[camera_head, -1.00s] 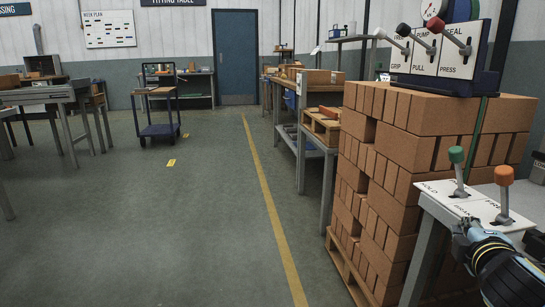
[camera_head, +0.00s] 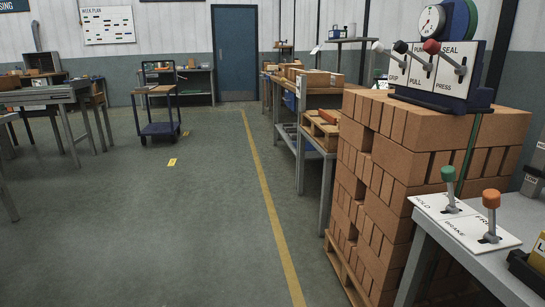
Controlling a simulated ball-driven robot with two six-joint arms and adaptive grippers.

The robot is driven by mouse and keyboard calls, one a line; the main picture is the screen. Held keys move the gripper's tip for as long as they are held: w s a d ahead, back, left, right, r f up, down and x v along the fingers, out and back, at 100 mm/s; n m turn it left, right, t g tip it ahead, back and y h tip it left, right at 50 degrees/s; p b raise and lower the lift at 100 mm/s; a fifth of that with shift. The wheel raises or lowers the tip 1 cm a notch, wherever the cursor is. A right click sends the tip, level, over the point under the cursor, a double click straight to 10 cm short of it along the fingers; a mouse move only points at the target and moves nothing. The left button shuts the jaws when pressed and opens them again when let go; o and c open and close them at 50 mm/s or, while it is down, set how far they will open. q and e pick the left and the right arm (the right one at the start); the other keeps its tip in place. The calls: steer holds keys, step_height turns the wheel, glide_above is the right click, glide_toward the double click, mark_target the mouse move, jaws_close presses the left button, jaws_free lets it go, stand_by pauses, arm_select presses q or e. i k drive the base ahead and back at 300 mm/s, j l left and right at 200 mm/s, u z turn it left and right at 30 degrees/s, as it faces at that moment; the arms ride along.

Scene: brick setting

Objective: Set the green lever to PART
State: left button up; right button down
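The green lever (camera_head: 449,188) stands nearly upright on a white plate (camera_head: 460,228) on the bench at the right. The plate reads HOLD near the green lever and BRAKE at its front. An orange lever (camera_head: 491,214) stands beside it, to the right and nearer me, with a partly hidden word starting FRE behind it. I cannot see the word PART on the plate. Neither of my grippers is in view, and nothing touches either lever.
A brick stack (camera_head: 398,190) on a pallet stands behind the bench. A unit with white, black and red levers (camera_head: 436,68) and a gauge sits on top. A black tray (camera_head: 527,268) lies at the bench's right edge.

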mark_target(448, 173)
steer(key=l+z, duration=0.2)
steer(key=z, duration=0.75)
